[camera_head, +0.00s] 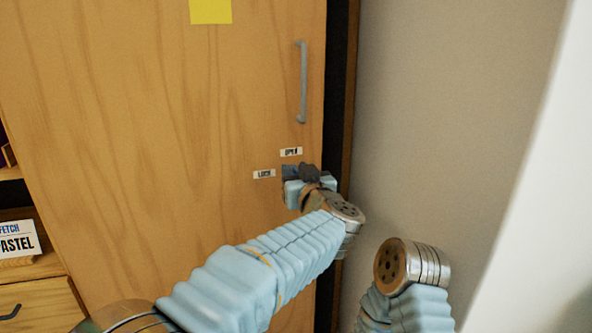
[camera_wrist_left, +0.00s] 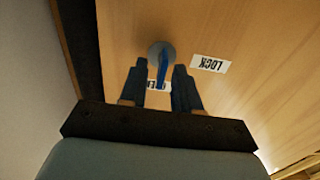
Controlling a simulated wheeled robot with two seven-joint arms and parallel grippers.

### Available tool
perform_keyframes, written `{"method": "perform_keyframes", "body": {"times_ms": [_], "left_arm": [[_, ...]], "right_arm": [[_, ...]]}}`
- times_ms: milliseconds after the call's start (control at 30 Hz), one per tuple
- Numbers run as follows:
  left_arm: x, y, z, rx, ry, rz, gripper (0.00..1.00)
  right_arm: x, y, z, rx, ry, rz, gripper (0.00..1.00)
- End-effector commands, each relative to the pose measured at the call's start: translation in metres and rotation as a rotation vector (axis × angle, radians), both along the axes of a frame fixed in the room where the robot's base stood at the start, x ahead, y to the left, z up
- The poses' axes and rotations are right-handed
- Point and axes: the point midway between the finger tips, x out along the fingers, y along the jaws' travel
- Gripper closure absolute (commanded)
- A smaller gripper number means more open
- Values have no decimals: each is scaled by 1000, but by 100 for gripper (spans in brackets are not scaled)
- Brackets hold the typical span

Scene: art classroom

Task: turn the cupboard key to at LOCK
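The cupboard key (camera_wrist_left: 162,68) is blue and sits in a round grey lock plate (camera_wrist_left: 160,50) on the wooden door. In the left wrist view its grip points toward the OPEN label (camera_wrist_left: 158,87), which is partly covered. The LOCK label (camera_wrist_left: 208,63) lies to the right, upside down. In the head view the OPEN label (camera_head: 291,152) is above the LOCK label (camera_head: 264,173). My left gripper (camera_wrist_left: 160,82) is open, its two dark fingers on either side of the key with gaps visible. In the head view the left gripper (camera_head: 302,172) hides the key. My right gripper is out of view.
The cupboard door (camera_head: 150,120) has a grey bar handle (camera_head: 301,82) above the labels and a yellow note (camera_head: 210,11) at the top. A bare wall (camera_head: 430,110) is to the right. A PASTEL sign (camera_head: 17,240) and a drawer (camera_head: 40,305) are at far left.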

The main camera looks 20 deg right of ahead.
Motion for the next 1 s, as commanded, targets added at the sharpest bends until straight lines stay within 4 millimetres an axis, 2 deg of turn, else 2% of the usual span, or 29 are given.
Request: {"method": "perform_keyframes", "body": {"times_ms": [367,567,1000], "left_arm": [[6,0,0,0,-1,-1,70],[6,0,0,0,-1,-1,100],[6,1,0,-43,-2,-1,100]], "right_arm": [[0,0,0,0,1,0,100],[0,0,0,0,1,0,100],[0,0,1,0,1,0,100]]}}
